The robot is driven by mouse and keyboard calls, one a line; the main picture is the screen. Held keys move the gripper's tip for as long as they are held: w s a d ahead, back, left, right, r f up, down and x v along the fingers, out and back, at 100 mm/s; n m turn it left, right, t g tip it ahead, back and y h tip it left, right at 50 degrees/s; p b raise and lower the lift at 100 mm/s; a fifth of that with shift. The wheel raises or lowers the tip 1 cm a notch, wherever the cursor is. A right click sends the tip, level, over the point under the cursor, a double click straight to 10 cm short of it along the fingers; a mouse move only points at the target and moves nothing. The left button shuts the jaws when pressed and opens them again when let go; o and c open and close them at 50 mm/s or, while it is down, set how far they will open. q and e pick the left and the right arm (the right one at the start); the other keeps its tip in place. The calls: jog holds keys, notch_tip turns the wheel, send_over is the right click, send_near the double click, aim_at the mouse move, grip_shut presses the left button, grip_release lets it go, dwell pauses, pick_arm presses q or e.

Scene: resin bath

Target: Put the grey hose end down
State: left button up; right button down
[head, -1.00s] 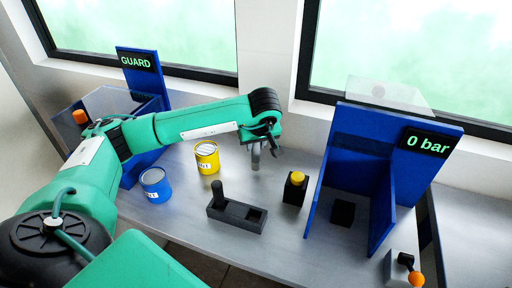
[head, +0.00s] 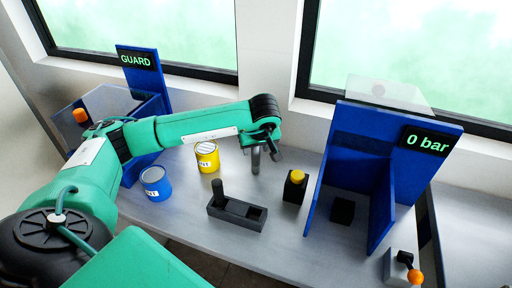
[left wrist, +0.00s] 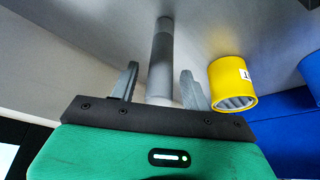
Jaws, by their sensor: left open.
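The grey hose end (head: 255,161) is a slim grey cylinder on the metal bench, behind the black block and right of the yellow can. It also shows in the left wrist view (left wrist: 160,55), between the two fingers with a gap on each side. My left gripper (head: 264,147) is open around it at the end of the green arm. The fingers also show in the left wrist view (left wrist: 160,80). The hose end looks upright; its foot is hard to make out. My right gripper is not in view.
A yellow can (head: 207,157) and a blue can (head: 155,183) stand to the left. A black block (head: 236,213) with an upright peg and a yellow-buttoned box (head: 295,187) stand in front. A blue "0 bar" stand (head: 345,150) is at right. Bare bench (head: 280,235) lies between.

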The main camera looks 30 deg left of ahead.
pick_arm(q)
jog(key=b+v, duration=0.2)
jog(key=v, duration=1)
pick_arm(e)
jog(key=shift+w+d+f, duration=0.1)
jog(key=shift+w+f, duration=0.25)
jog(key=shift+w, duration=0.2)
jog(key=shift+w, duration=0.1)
